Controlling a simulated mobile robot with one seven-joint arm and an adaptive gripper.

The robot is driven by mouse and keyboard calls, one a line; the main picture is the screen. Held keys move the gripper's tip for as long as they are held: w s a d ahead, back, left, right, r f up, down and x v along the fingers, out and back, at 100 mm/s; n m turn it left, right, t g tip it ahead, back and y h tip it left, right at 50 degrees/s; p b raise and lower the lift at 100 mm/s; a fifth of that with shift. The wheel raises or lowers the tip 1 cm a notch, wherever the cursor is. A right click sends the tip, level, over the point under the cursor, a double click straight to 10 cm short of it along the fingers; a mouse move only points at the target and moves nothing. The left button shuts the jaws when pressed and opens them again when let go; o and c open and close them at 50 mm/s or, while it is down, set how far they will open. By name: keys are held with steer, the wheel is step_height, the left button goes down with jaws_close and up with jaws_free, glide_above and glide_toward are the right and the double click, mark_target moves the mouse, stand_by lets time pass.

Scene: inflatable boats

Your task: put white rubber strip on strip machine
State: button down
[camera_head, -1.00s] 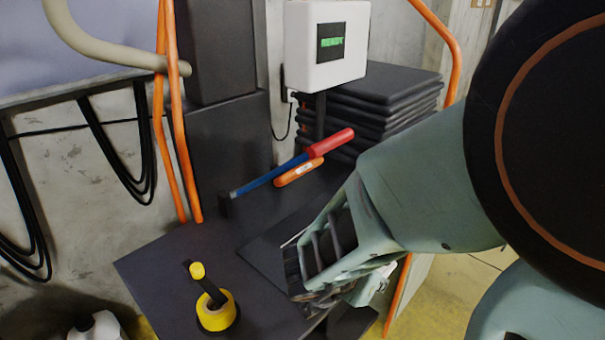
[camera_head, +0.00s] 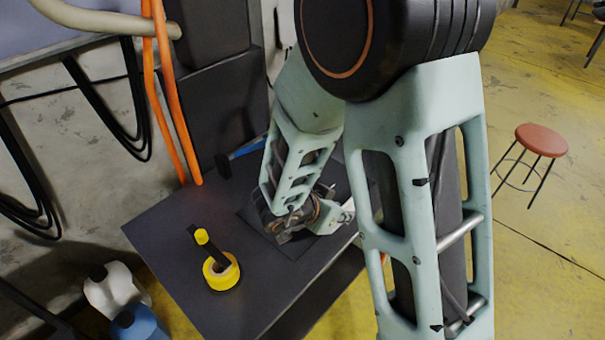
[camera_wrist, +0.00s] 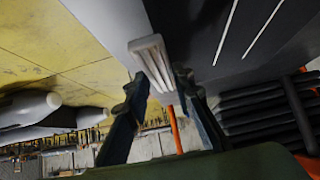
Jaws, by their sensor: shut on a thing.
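In the wrist view, my gripper (camera_wrist: 160,76) is shut on a white ribbed piece (camera_wrist: 150,55), which looks like the white rubber strip. It sticks out beyond the fingertips. Two thin white lines (camera_wrist: 228,28) run along a dark surface beside it; I cannot tell whether they are strips or markings. In the head view, my gripper (camera_head: 292,236) is low over the dark table, near a dark flat plate (camera_head: 262,238). The strip is not distinguishable there. No strip machine can be identified for sure; my arm covers much of the back of the table.
A blue-handled hammer (camera_head: 245,150) lies behind, partly hidden. White and blue bottles (camera_head: 112,288) stand at lower left. A red stool (camera_head: 541,140) is on the open floor at right.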

steer(key=w+a, duration=0.5)
steer(key=shift+w+a+f, duration=0.1)
steer(key=shift+w+a, duration=0.3)
steer(key=w+a, duration=0.2)
steer(key=shift+w+a+p, duration=0.3)
steer(key=shift+a+p, duration=0.05)
steer(key=shift+p, duration=0.05)
steer(key=shift+f, duration=0.6)
steer(key=shift+s+d+f, duration=0.1)
steer(key=shift+f, duration=0.05)
steer(key=shift+f, duration=0.1)
steer(key=c, duration=1.7)
jaws_free()
steer(key=shift+o, duration=0.2)
